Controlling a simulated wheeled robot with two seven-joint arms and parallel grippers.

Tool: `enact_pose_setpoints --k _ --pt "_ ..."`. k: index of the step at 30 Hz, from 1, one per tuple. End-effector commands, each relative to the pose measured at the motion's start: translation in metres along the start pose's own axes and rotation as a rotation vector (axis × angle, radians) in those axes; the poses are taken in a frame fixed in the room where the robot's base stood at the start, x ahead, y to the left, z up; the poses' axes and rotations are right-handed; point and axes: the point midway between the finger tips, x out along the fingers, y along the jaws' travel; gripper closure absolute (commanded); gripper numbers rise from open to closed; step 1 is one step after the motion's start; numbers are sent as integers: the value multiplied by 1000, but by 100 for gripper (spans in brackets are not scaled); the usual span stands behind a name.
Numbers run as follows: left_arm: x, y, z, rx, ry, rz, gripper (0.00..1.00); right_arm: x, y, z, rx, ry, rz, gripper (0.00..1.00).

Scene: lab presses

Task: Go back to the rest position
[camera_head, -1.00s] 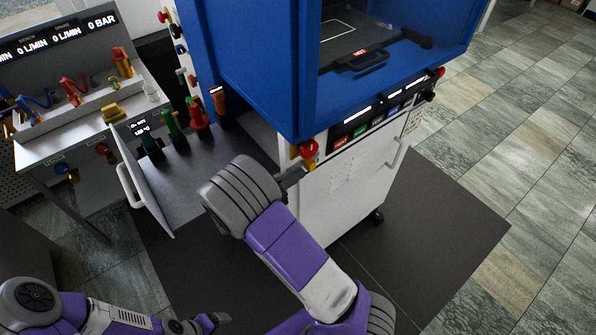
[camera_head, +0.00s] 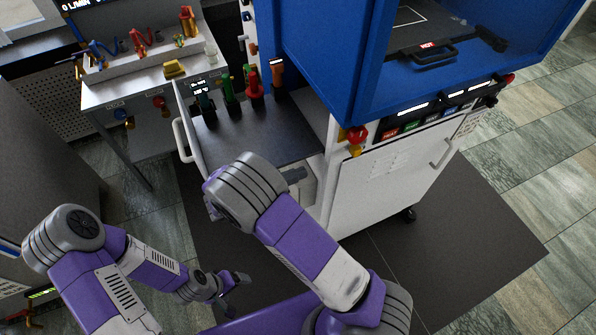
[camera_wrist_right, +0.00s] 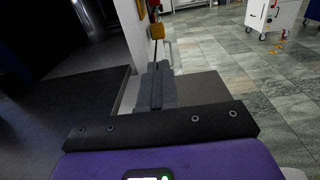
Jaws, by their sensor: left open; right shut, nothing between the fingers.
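My left gripper (camera_head: 236,292) is open and empty, low in the head view over the dark floor mat, with its arm coming in from the left. My right gripper (camera_head: 296,175) is mostly hidden behind my grey wrist in the head view, beside the front edge of the open cabinet of the blue press (camera_head: 345,70). In the right wrist view its fingers (camera_wrist_right: 157,72) are together with nothing between them. A yellow part (camera_wrist_right: 157,31) shows beyond the fingertips.
A red knob (camera_head: 356,134) projects from the press front, up and right of my right gripper. A bench (camera_head: 125,95) is further left. Floor at right is clear.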

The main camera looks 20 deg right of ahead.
Motion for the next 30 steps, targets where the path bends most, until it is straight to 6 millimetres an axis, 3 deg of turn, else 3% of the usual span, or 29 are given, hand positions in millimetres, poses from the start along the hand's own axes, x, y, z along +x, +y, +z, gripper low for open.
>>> enact_pose_setpoints --k 8,11,14,17,20,24,27,30 --pt "0 0 0 0 0 0 15 1 0 0 0 2 -1 100" --pt "0 0 0 0 0 0 15 7 -5 -12 -14 43 -20 100" --pt "0 0 0 0 0 0 15 21 -21 -48 -46 169 -79 100" --pt "0 0 0 0 0 0 15 33 -54 -103 -70 383 -197 100" --pt "0 0 0 0 0 0 15 29 -96 -158 -52 622 -360 100" --pt "0 0 0 0 0 0 15 0 -147 -213 49 919 -626 100" --pt "0 0 0 0 0 0 15 -29 -171 -238 173 1094 -832 100" --pt "0 0 0 0 0 0 15 -57 -181 -254 341 1230 -1046 100"
